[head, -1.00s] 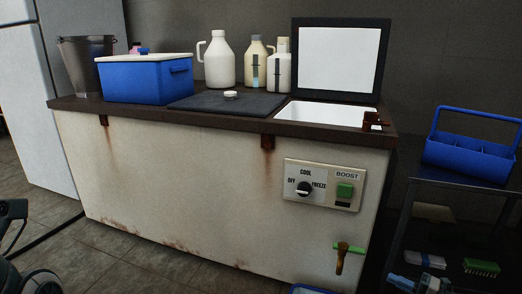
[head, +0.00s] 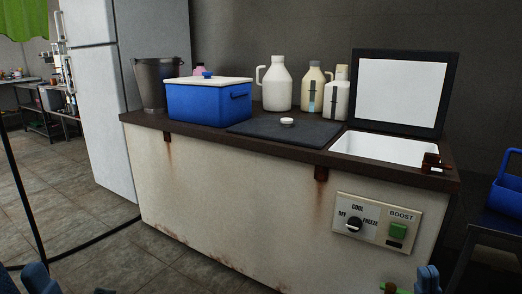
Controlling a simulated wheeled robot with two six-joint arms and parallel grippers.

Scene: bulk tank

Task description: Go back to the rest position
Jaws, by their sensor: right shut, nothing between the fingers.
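My right gripper (head: 427,279) shows at the bottom edge, right of centre, as blue fingers held together in front of the tank's lower front. Nothing shows between them. A blue part (head: 35,278) at the bottom left corner appears to be my left arm's end, cut off by the frame; its fingers cannot be made out. The bulk tank (head: 240,205), pale with rust streaks, stands ahead, its lid (head: 398,88) raised at the right. Its panel has a dial (head: 354,225) pointing towards OFF and a green BOOST button (head: 398,230).
A blue cooler box (head: 208,104), a dark bucket (head: 150,85), a dark mat (head: 275,133) and several jugs (head: 278,84) stand on the tank top. A blue carrier (head: 507,185) is at the right edge. A white fridge (head: 97,110) stands left. Tiled floor (head: 85,200) is open at left.

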